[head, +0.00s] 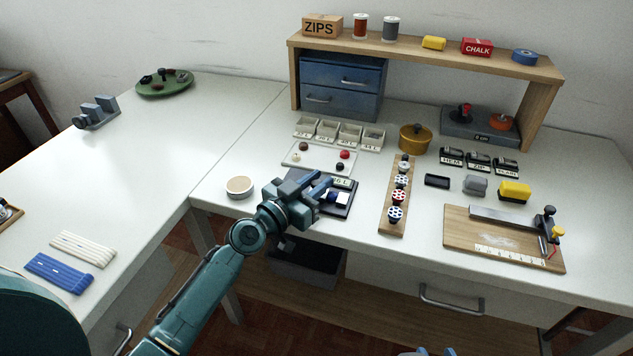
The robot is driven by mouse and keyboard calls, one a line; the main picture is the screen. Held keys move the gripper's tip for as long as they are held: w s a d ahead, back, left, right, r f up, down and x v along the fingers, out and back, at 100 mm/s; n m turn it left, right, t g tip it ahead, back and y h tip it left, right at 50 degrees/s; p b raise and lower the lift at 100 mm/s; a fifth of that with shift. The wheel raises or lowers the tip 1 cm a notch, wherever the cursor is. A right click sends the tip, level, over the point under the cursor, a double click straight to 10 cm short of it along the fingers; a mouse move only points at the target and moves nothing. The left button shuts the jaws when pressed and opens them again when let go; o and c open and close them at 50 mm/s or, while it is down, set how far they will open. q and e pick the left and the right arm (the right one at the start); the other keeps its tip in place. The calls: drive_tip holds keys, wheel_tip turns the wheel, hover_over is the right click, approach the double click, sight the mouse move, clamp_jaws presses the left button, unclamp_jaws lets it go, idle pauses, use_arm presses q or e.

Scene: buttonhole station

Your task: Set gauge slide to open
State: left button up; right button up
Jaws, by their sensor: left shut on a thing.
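The gauge is a dark, flat base (345,210) with a small pale-green labelled panel (343,183), near the front edge of the main table. My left gripper (325,191) is over it, with its blue fingers shut on what appears to be the gauge slide. The fingers and wrist hide most of the slide, so its exact position cannot be read. Blue tips at the bottom edge appear to be my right gripper (427,352); most of it is out of frame, and its opening cannot be told.
A round pale-topped tin (239,187) stands left of the gauge. A wooden strip with several spools (394,205) stands to its right. Behind are a button tray (318,158) and labelled bins (350,133). A wooden board (470,230) lies farther right. The left table's middle is clear.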

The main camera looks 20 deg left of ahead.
sight(292, 178)
use_arm(q)
clamp_jaws()
drive_tip(key=shift+a+f, duration=0.1)
drive_tip(key=shift+a, duration=0.1)
drive_tip(key=a+b, duration=0.3)
drive_tip(key=shift+w+a+f+b, duration=0.1)
drive_tip(key=shift+a+f+b, duration=0.1)
drive_tip(key=shift+a+b, duration=0.15)
drive_tip(key=shift+a+r, duration=0.3)
drive_tip(key=shift+a, duration=0.2)
use_arm(e)
drive_tip(key=shift+s+d+r+t, duration=0.3)
drive_tip(key=shift+s+d+t, duration=0.2)
drive_tip(key=shift+d+t, duration=0.3)
use_arm(q)
drive_tip(key=o, duration=0.6)
unclamp_jaws()
drive_tip(key=shift+a, duration=0.15)
